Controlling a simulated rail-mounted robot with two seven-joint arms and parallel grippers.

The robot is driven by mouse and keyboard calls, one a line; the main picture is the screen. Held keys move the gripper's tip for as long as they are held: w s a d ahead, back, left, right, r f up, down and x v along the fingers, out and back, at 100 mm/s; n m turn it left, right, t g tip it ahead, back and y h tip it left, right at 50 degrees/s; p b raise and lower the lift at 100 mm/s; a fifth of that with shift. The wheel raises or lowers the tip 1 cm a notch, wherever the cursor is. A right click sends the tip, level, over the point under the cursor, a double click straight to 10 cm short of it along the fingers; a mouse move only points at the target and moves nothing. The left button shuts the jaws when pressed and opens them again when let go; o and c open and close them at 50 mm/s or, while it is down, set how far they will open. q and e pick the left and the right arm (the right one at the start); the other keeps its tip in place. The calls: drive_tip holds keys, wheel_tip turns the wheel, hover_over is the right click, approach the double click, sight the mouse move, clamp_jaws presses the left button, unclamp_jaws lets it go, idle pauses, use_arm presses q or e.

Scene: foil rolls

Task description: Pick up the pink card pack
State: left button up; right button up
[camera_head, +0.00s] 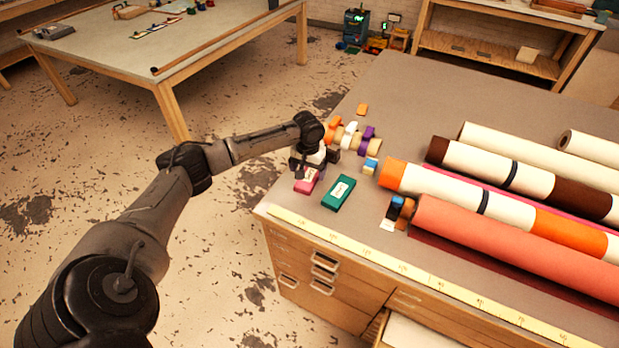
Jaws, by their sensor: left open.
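The pink card pack (304,186) lies flat on the grey work table (400,92), near its left corner. A pale label shows on its top. My left gripper (303,172) is over the far part of the pack, pointing down, and hides some of it. It is open; I cannot tell whether its fingers touch the pack. A green pack (338,193) with a white label lies just to the right of the pink one, a small gap apart. My right gripper is out of view.
Several small coloured rolls (352,137) lie just beyond the gripper. A small blue and cream block (370,166) lies right of them. Long foil rolls (513,238) fill the table's right side. A yellow measuring strip (400,266) runs along the front edge.

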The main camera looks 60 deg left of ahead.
sight(308, 177)
use_arm(q)
drive_tip(key=shift+d+f, duration=0.1)
drive_tip(key=shift+f, duration=1.65)
drive_tip(key=c, duration=1.1)
